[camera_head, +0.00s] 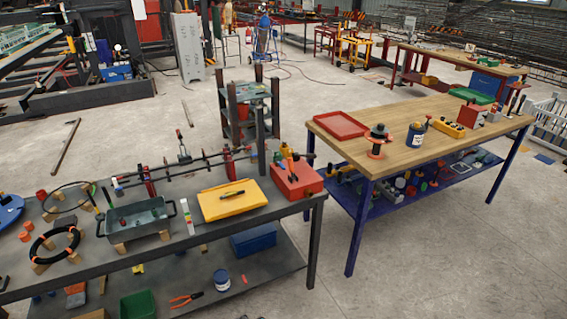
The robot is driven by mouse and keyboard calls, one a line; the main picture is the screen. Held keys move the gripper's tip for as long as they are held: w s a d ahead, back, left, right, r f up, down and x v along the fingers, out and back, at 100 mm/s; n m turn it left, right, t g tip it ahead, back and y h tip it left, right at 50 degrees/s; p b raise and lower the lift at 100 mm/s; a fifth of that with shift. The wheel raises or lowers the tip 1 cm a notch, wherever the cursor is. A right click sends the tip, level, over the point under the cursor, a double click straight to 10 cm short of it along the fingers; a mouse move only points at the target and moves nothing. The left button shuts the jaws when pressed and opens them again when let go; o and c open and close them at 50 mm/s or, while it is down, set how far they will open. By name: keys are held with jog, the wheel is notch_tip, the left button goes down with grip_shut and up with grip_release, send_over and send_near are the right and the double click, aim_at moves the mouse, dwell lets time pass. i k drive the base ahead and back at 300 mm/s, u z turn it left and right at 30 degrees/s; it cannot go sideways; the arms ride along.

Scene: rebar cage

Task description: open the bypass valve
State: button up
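A dark pipe assembly (190,168) runs along the back edge of the dark workbench at the left. It carries a red upright part (148,181) at its left and another red upright part (228,161) at its right. My gripper is not in view.
The dark workbench (316,208) holds a grey-green tray (137,217), a yellow case (231,199), a red box (297,180) and a black ring (55,244). A wooden-topped table (390,120) with a red tray (341,125) stands at the right. Floor (430,260) is clear at front right.

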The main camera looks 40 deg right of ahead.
aim_at(282, 165)
jog(key=z, duration=1.05)
jog(key=i, duration=1)
jog(key=u, duration=0.1)
